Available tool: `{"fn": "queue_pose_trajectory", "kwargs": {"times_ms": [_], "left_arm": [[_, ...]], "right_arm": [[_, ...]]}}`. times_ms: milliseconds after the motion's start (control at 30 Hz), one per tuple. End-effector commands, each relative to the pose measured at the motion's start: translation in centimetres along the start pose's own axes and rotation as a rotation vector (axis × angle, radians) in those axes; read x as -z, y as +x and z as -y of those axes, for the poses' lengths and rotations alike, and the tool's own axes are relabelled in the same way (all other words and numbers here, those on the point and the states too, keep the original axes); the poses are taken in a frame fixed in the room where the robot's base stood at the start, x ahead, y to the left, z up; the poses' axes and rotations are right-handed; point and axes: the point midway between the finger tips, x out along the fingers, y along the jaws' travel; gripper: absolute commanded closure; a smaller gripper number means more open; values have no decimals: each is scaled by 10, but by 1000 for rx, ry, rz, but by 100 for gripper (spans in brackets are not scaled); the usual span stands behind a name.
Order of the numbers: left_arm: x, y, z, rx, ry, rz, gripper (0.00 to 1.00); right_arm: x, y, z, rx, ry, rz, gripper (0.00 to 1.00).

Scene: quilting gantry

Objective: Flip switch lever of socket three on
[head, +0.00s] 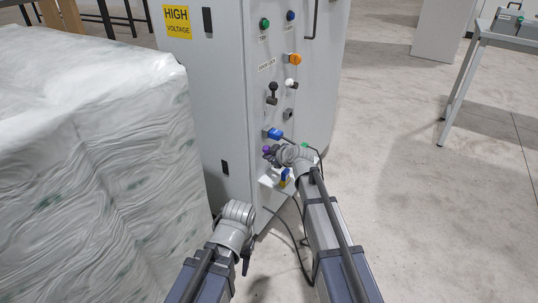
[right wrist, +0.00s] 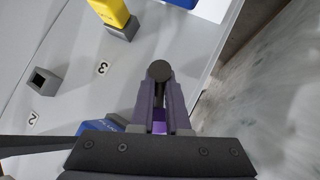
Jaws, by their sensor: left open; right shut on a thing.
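The grey cabinet (head: 222,75) carries switches and sockets. In the right wrist view, the label 3 (right wrist: 103,68) is on the panel left of my right gripper (right wrist: 160,98). Its purple-grey fingers are shut around a dark round-ended switch lever (right wrist: 159,70), with a purple part between them. In the head view, my right gripper (head: 271,151) reaches the panel's lower part, and its grip is too small to make out. My left gripper (head: 238,210) is lower, in front of the cabinet's bottom edge. It is open, its fingers largely hidden.
A yellow plug (right wrist: 110,11) sits in a grey socket near label 3. An empty grey socket (right wrist: 43,82) is near label 2 (right wrist: 33,118). A blue plug (head: 273,133) is just above my right gripper.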

Motion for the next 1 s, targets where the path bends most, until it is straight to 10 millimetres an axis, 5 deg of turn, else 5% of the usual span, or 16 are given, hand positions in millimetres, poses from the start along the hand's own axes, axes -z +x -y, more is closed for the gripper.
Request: {"fn": "queue_pose_trajectory", "kwargs": {"times_ms": [233, 267, 500, 1000], "left_arm": [[0, 0, 0, 0, 0, 0, 50], [0, 0, 0, 0, 0, 0, 50], [0, 0, 0, 0, 0, 0, 50], [-1, -11, 1, 1, -2, 1, 50]], "right_arm": [[-1, 0, 0, 1, -1, 2, 100], [-1, 0, 0, 1, -1, 2, 84], [0, 0, 0, 0, -1, 1, 57], [1, -18, 0, -1, 0, 1, 56]]}}
